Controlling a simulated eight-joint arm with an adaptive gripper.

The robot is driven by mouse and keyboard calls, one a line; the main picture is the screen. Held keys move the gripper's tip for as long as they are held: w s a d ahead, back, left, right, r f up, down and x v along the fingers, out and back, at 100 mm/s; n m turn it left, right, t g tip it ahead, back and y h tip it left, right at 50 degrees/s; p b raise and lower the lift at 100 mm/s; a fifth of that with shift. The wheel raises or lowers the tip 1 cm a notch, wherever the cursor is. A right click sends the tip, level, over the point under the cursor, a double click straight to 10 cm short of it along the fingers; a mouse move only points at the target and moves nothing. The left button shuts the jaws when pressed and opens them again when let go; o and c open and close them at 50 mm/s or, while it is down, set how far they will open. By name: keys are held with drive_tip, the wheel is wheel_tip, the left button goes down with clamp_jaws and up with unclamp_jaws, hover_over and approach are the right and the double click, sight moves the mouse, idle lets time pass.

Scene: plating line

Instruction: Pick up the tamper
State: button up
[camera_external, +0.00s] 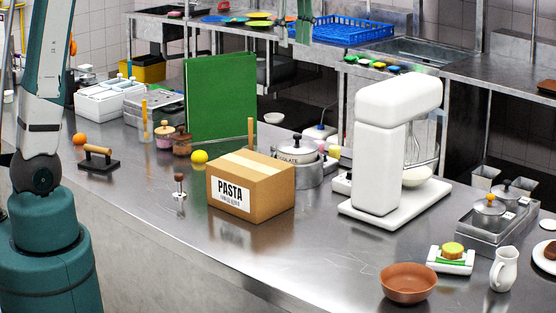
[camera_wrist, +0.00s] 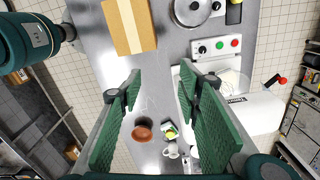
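The tamper (camera_external: 180,187), a small upright piece with a dark knob handle and a pale metal foot, stands on the steel counter just left of the pasta box. I do not make it out in the wrist view. My gripper (camera_wrist: 158,82) is open, its two green fingers wide apart with nothing between them. In the external view, part of my gripper (camera_external: 303,22) shows at the top edge, high above the counter and to the right of the tamper.
The cardboard pasta box (camera_external: 269,194) stands close to the tamper's right. A black press with a wooden handle (camera_external: 98,160) lies to its left. A green board (camera_external: 221,98), a white mixer (camera_external: 379,160) and a brown bowl (camera_external: 408,284) also stand here. The counter in front of the tamper is clear.

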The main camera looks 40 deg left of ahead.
drive_tip(key=s+a+f+b, duration=0.1)
drive_tip(key=s+a, duration=0.3)
drive_tip(key=a, duration=0.4)
drive_tip(key=s+a, duration=0.4)
drive_tip(key=a, duration=0.3)
drive_tip(key=m+b, duration=0.1)
drive_tip(key=m, duration=0.1)
hover_over(179, 181)
drive_tip(key=w+a, duration=0.1)
wheel_tip(179, 181, down, 36)
drive_tip(key=shift+r, duration=0.1)
drive_tip(key=shift+f, duration=0.55)
drive_tip(key=shift+f, duration=1.3)
drive_tip(key=shift+f, duration=0.1)
drive_tip(key=shift+s+f+b, duration=0.1)
drive_tip(key=shift+f+b, duration=0.2)
drive_tip(key=shift+f, duration=2.15)
